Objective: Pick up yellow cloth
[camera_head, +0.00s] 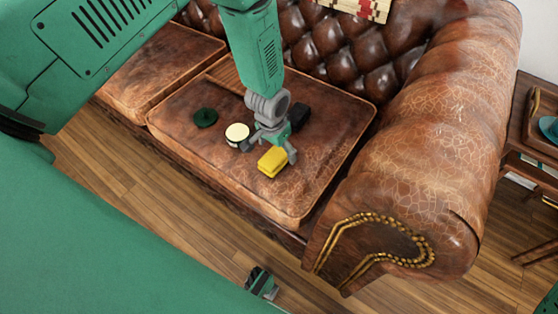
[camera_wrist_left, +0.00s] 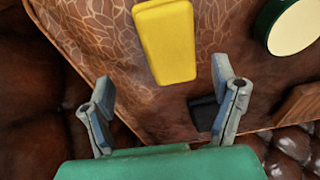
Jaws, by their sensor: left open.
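The yellow cloth (camera_head: 272,162) is a small folded block lying on the brown leather seat cushion (camera_head: 265,195) of a sofa. In the left wrist view the yellow cloth (camera_wrist_left: 166,42) shows at the top centre, beyond the fingertips and roughly between their lines. My left gripper (camera_head: 268,151) is open above the cushion, with its fingers close around the cloth in the head view. In the wrist view my left gripper (camera_wrist_left: 163,76) has its two fingers wide apart with nothing between them. Whether a finger touches the cloth I cannot tell.
A round cream-topped tin (camera_head: 237,132) stands just left of the gripper. A dark green round object (camera_head: 205,117) lies farther left. A black block (camera_head: 299,115) lies behind the gripper. The thick sofa armrest (camera_head: 410,150) rises on the right. The cushion's front is clear.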

